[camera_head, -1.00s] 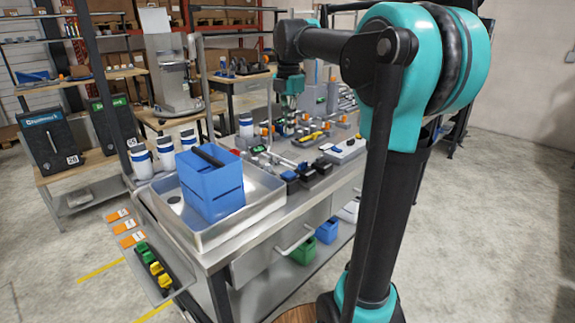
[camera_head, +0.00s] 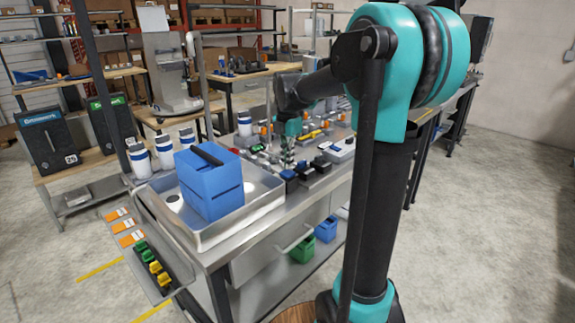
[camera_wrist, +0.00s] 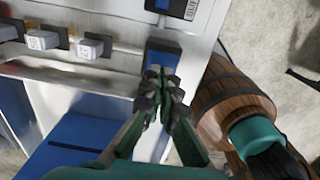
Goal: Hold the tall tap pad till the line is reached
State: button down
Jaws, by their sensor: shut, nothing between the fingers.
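A blue-topped pad (camera_wrist: 163,55) lies just past my fingertips in the wrist view. I cannot tell whether the fingertips touch it. I cannot read a name on this pad, so I cannot tell whether it is the tall tap's. My gripper (camera_wrist: 160,84) is shut and empty, pointing at it. In the head view my gripper (camera_head: 288,163) is low over the bench's front edge, close to a blue-topped block (camera_head: 290,175). A tall thin post (camera_head: 200,85) rises behind the sink tray. No fill line can be made out.
White labelled blocks (camera_wrist: 90,47) sit left of the pad. A metal sink tray (camera_head: 262,204) holds a large blue container (camera_head: 212,185). White jars with blue lids (camera_head: 164,152) stand behind it. The bench (camera_head: 290,225) is crowded beyond my gripper; open floor lies right.

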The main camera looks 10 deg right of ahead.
aim_at(288, 173)
jog(key=shift+f, duration=0.7)
jog(key=shift+f, duration=0.1)
jog(key=shift+f, duration=0.75)
jog(key=shift+s+f, duration=0.1)
jog(key=shift+f, duration=0.15)
dwell(1.0)
